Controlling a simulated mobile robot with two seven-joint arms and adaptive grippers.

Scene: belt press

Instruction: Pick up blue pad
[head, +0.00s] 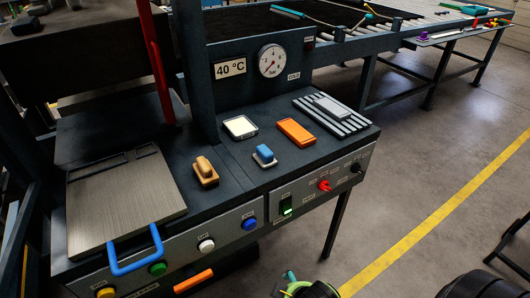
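The blue pad (264,153) is a small blue block with a pale grey base. It sits on the dark bench top (236,178), between a wooden block and an orange block. Nothing touches it and it is in plain sight.
Around the pad lie a wooden block (205,172), a white-topped square (240,127), an orange block (295,132) and a ribbed grey plate (330,112). A metal plate with a blue handle (135,252) lies left. A dark post (208,90) and red bar (159,60) rise behind.

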